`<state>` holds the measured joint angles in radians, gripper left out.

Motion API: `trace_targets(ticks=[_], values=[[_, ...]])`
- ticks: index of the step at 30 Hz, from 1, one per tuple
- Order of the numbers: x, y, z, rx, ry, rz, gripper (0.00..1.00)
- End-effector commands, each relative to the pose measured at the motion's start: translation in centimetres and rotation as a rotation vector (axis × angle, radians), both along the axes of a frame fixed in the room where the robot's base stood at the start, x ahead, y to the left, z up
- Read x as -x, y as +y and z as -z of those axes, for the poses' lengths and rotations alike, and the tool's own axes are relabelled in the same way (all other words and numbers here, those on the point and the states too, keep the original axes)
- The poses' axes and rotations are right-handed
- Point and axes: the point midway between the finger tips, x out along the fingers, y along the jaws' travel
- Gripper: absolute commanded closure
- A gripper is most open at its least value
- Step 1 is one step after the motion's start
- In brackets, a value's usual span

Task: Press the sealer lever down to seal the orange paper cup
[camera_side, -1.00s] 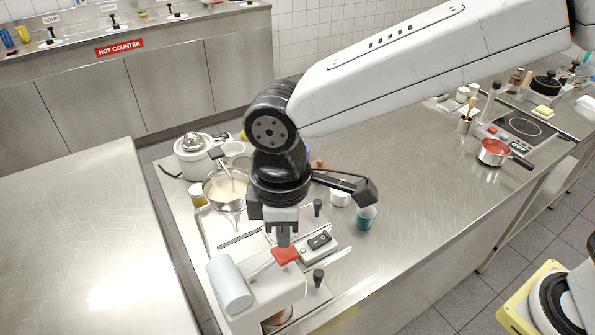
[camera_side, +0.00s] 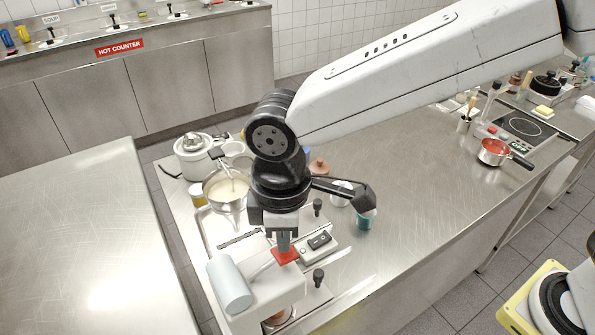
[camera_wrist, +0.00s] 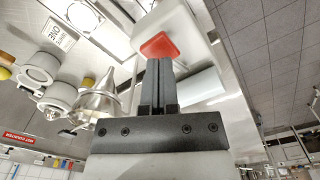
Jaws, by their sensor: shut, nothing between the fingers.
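The sealer (camera_side: 262,293) is a pale machine at the front of the counter with a light roll (camera_side: 230,284) on its left side. Its lever ends in a red paddle (camera_side: 285,252). My gripper (camera_side: 284,245) is shut and empty, pointing down at the red paddle; its tips appear to touch it or hang just above it. In the wrist view the shut fingers (camera_wrist: 159,72) meet the edge of the red paddle (camera_wrist: 159,46). An orange cup (camera_side: 276,318) shows only in part beneath the sealer head, mostly hidden by it.
A switch box (camera_side: 317,246) stands right of the lever, close to my gripper. A teal cup (camera_side: 366,219) is further right. The counter on the right is mostly clear.

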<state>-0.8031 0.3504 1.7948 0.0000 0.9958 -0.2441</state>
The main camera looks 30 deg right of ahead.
Motion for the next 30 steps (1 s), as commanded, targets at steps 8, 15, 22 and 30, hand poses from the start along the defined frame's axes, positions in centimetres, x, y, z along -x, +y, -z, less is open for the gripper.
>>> trace_targets(ticks=[8, 15, 22, 30], values=[[0.0, 0.0, 0.6, 0.001, 0.001, 0.000, 1.00], [0.0, 0.0, 1.2, 0.001, 0.001, 0.000, 1.00], [0.0, 0.0, 1.7, 0.001, 0.002, 0.000, 1.00], [0.0, 0.0, 2.2, 0.000, 0.000, 0.000, 1.00]])
